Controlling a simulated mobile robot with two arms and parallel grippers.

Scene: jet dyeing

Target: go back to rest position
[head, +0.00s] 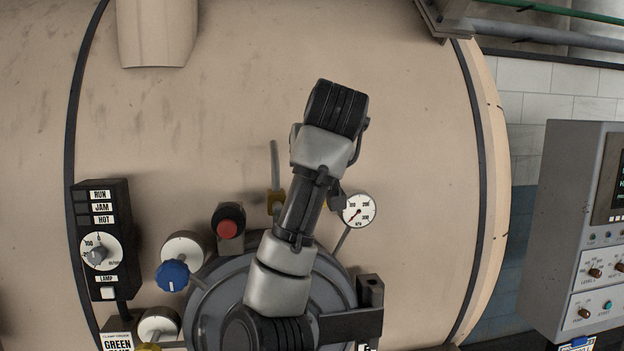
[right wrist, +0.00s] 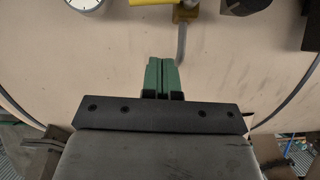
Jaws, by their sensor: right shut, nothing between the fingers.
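My right gripper (right wrist: 161,78) shows in the right wrist view with its two green fingers together and nothing between them. It points toward the beige vessel wall (right wrist: 100,60), close to a thin grey pipe (right wrist: 181,42); I cannot tell whether they touch. In the head view my arm stands in front of the vessel (head: 420,130) and the round grey door (head: 215,310). The right gripper's fingers are not visible there. My left gripper is in neither view.
Near the arm are a pressure gauge (head: 359,210), a red button (head: 228,228), a blue knob (head: 172,275) and a black RUN/JAM/HOT panel (head: 102,240). A grey control cabinet (head: 570,230) stands at the right. The upper vessel wall around the arm is mostly clear.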

